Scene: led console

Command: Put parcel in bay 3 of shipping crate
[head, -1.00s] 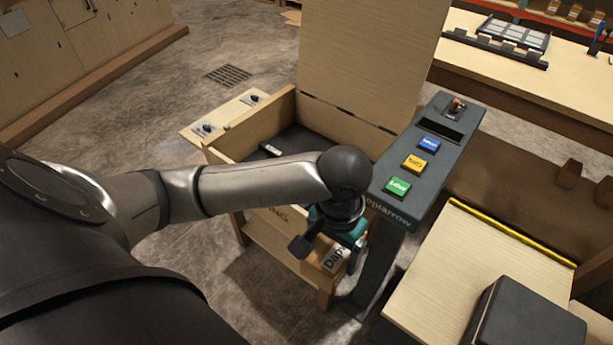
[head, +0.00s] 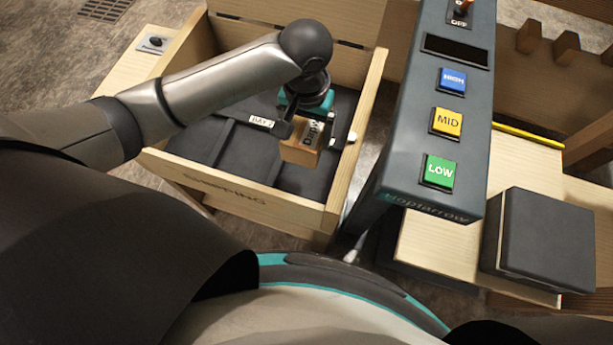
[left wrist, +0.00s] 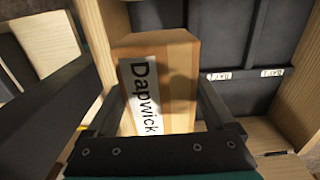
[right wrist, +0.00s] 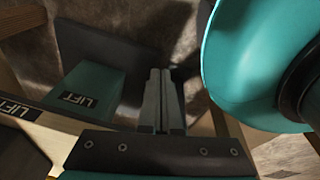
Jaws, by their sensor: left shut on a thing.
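My left gripper (head: 303,128) is shut on the parcel (head: 299,153), a small brown box. In the left wrist view the parcel (left wrist: 182,75), with its white "Dapwick" label, sits between the fingers (left wrist: 160,115). The parcel hangs over the right part of the open wooden shipping crate (head: 240,204). The crate has a dark, divided inside. A bay label (head: 261,122), seemingly "BAY 2", lies just left of the parcel. Whether the parcel touches the crate floor cannot be told. In the right wrist view my right gripper (right wrist: 162,100) has its fingers together and empty.
A dark console (head: 424,190) with blue, yellow and green buttons stands close to the crate's right side. A dark box (head: 545,240) sits on a wooden surface further right. The crate's raised lid is behind. A teal block marked LIFT (right wrist: 92,92) shows in the right wrist view.

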